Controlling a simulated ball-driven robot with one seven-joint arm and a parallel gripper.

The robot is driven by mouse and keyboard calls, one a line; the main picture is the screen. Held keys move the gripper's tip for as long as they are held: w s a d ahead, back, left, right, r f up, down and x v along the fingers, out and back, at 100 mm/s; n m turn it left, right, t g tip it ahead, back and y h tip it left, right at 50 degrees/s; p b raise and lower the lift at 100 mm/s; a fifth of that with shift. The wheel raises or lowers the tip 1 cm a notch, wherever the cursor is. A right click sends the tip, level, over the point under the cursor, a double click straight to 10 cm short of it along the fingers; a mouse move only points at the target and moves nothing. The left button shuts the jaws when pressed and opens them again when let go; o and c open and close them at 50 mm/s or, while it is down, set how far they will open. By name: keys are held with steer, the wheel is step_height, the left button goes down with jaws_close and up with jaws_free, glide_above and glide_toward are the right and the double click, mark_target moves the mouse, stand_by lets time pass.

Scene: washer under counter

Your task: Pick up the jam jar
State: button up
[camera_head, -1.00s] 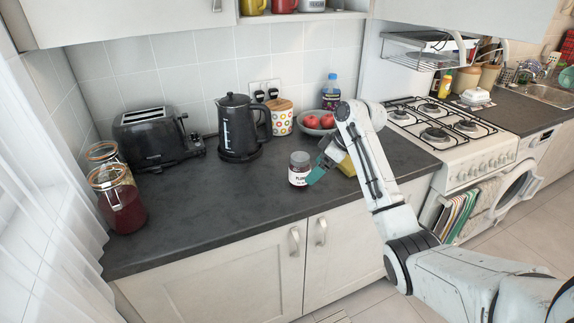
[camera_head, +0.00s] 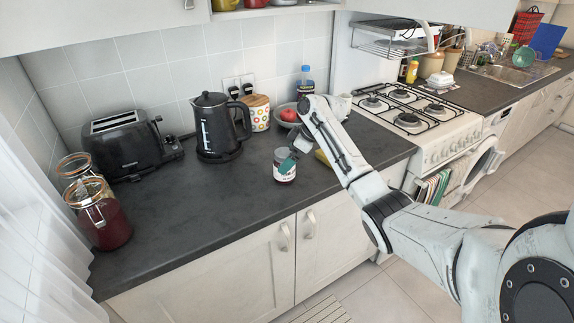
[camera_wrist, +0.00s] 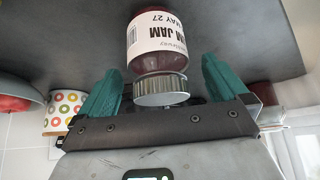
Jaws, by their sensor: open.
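The jam jar (camera_head: 283,169) stands upright on the dark counter, with dark red contents, a white label and a grey lid. My gripper (camera_head: 288,161) is at the jar from its right side, and a teal finger overlaps the jar in the head view. In the wrist view the jar (camera_wrist: 160,45) appears upside down, its label reading "JAM" and "MAY 27". There the open teal fingers of my gripper (camera_wrist: 158,85) stand on either side of the lid, with gaps on both sides.
A black kettle (camera_head: 217,130), a dotted canister (camera_head: 257,113) and a bowl of red fruit (camera_head: 289,116) stand behind the jar. A toaster (camera_head: 125,146) and clip-top jars (camera_head: 100,215) are at the left. The counter (camera_head: 190,215) left of the jar is clear.

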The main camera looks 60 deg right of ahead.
steer(key=shift+x, duration=1.6)
steer(key=c, duration=1.4)
steer(key=shift+r, duration=0.15)
